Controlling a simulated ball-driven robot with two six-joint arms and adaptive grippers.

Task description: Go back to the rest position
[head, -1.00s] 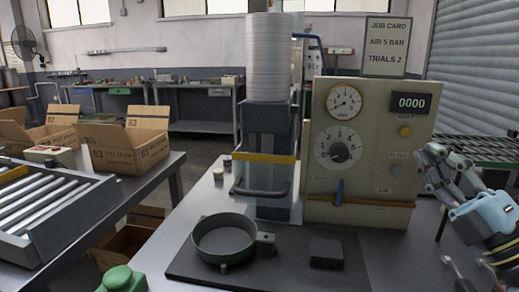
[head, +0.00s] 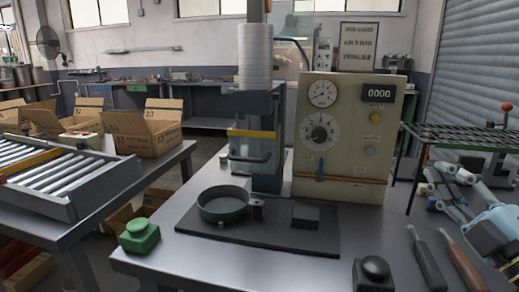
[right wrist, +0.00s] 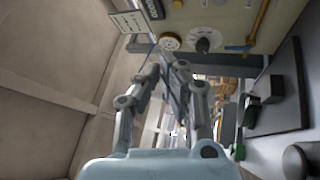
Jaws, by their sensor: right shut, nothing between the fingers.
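My right gripper (head: 438,184) is in the right part of the head view, beside the gauge panel (head: 345,130) and above the table's right side. Its fingers are shut and empty; they also show in the right wrist view (right wrist: 168,64). It appears apart from the panel. My left gripper is not in view. A green round pan (head: 222,214) stands on a dark mat (head: 320,243) in front of the press, next to a small black block (head: 305,216). A tall stack of pale discs (head: 256,55) rises above the press.
A green button box (head: 139,236) sits at the table's front left. A black knob (head: 375,269) and two handled tools (head: 428,266) lie at the front right. A mesh rack (head: 465,133) stands behind my right arm. A roller conveyor (head: 45,180) and open cartons (head: 152,130) are at left.

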